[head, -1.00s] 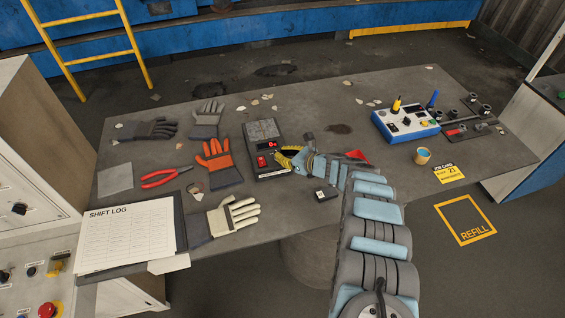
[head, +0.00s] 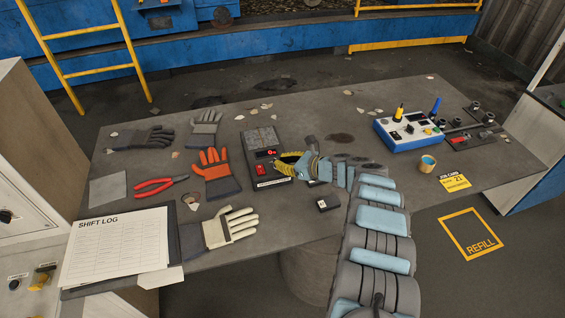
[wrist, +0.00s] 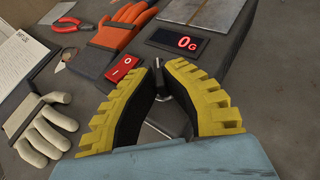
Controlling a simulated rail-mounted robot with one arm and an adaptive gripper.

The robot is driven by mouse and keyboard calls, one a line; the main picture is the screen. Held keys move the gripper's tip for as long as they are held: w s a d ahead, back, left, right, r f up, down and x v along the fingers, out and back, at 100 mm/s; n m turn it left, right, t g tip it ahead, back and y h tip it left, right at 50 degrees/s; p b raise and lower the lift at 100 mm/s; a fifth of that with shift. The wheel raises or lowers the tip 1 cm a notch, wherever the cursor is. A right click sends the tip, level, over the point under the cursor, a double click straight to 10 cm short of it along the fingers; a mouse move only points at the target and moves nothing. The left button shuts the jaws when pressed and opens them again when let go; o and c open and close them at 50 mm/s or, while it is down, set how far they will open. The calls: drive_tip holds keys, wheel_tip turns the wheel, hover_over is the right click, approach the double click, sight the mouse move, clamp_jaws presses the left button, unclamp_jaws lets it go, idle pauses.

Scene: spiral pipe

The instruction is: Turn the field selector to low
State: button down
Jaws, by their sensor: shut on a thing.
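The field unit (head: 262,137) is a dark grey box on the table with a lit red display; the display reads 0 G in the wrist view (wrist: 178,43). A red rocker switch (wrist: 124,69) sits below the display. The selector (wrist: 159,79), a small dark knob with a pale metallic edge, stands on the unit's face right of the switch. My gripper (wrist: 163,82) has yellow ribbed fingers with black pads, shut on the selector from both sides. In the head view my gripper (head: 283,163) is at the unit's right edge and hides the knob. Position marks are not readable.
An orange glove (head: 214,170), a cream glove (head: 230,227) and red pliers (head: 160,185) lie left of the unit. A small black box (head: 327,203) lies near the front edge.

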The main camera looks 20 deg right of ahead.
drive_tip(key=shift+a, duration=0.1)
drive_tip(key=c, duration=1.1)
unclamp_jaws()
drive_tip(key=shift+w+a, duration=0.1)
drive_tip(key=shift+c, duration=0.2)
drive_tip(key=shift+v, duration=1.1)
drive_tip(key=v, duration=1)
